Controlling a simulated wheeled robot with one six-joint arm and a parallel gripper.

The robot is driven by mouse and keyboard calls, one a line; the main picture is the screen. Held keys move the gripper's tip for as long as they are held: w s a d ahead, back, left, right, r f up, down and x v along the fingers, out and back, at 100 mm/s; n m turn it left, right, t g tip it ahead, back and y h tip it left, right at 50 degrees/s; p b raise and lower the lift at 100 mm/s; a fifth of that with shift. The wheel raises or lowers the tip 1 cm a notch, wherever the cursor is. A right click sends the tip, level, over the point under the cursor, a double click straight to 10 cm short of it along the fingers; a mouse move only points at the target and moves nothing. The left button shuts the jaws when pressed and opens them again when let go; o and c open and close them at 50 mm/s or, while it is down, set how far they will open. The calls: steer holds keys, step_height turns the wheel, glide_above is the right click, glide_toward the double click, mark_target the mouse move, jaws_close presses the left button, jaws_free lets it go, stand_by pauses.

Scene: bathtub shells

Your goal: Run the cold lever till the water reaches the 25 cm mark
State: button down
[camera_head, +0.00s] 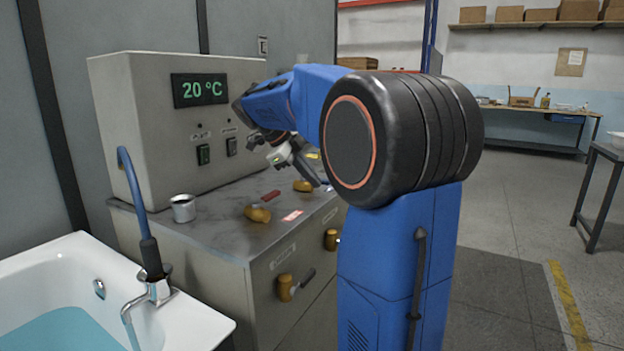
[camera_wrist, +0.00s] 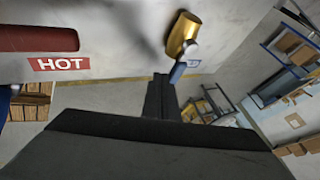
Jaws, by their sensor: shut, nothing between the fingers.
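The bathtub (camera_head: 62,248) stands at lower left in the head view, with blue water (camera_head: 62,330) in it. A pale stream shows under the chrome spout (camera_head: 158,292). I cannot make out a depth mark. On the counter, a brass valve (camera_head: 257,213) has a red lever (camera_head: 271,196) near it; the red lever (camera_wrist: 38,38) also shows in the wrist view beside a HOT label (camera_wrist: 58,64). A second brass valve (camera_head: 302,186) sits farther back. In the wrist view a brass fitting (camera_wrist: 183,34) has a blue part (camera_wrist: 178,72) close by my shut, empty gripper (camera_wrist: 160,80). Contact is unclear.
A grey control box (camera_head: 135,125) displays 20 °C above two switches. A metal cup (camera_head: 183,208) stands on the counter (camera_head: 215,232). More brass fittings (camera_head: 285,287) are on the cabinet front. Open floor (camera_head: 510,220) lies to the right.

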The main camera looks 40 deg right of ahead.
steer(key=shift+d, duration=0.1)
steer(key=shift+s+d+n+t, duration=0.2)
steer(key=shift+d+n+t, duration=0.35)
steer(key=shift+n, duration=0.45)
steer(key=d+n+t, duration=0.1)
steer(key=n+t, duration=0.1)
steer(key=shift+d+n, duration=0.15)
steer(key=shift+n, duration=0.15)
steer(key=d+n+t, duration=0.2)
steer(key=n, duration=0.1)
steer(key=shift+w+n, duration=0.25)
steer(key=shift+n, duration=0.05)
steer(key=d+n+t, duration=0.1)
steer(key=w+n+t+y, duration=0.1)
steer(key=n, duration=0.1)
steer(key=shift+w+d+n, duration=0.1)
steer(key=shift+d+n, duration=0.2)
steer(key=shift+d, duration=0.05)
steer(key=shift+w+d+n+t+y, duration=0.3)
steer(key=shift+w+n+t+y, duration=0.15)
steer(key=shift+n, duration=0.4)
steer(key=shift+w+d+n+t+y, duration=0.3)
steer(key=shift+n+y, duration=0.25)
steer(key=shift+n, duration=0.3)
steer(key=shift+w+d, duration=0.2)
steer(key=shift+w, duration=0.6)
